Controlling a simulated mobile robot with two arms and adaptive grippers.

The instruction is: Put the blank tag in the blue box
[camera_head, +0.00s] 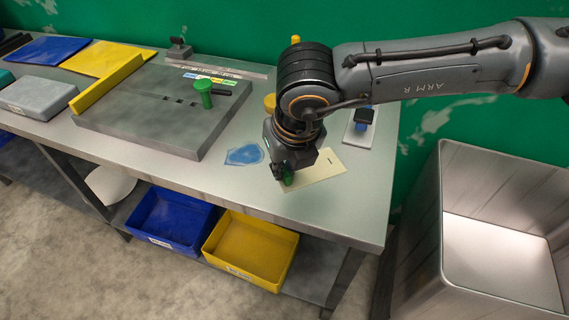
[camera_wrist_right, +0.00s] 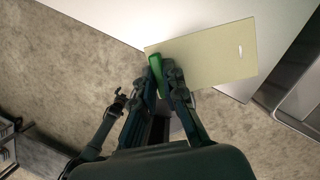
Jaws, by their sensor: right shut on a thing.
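The blank tag (camera_head: 322,170) is a cream rectangle with a slot near one end. It also shows in the wrist view (camera_wrist_right: 222,58), where one end overlaps the floor past the table edge. My right gripper (camera_head: 287,180) points down and is shut on the tag's left end, which it holds above the table's front right part. A green piece (camera_wrist_right: 155,65) shows at the fingertips; I cannot tell what it is. The blue box (camera_head: 175,222) is an open bin on the shelf under the table, lower left of the gripper. My left gripper is out of view.
A yellow bin (camera_head: 252,248) stands right beside the blue box. On the table (camera_head: 235,185) are a blue patch (camera_head: 244,155), a grey board (camera_head: 150,118) and a green peg-like piece (camera_head: 204,92). A large grey bin (camera_head: 500,250) stands at the right.

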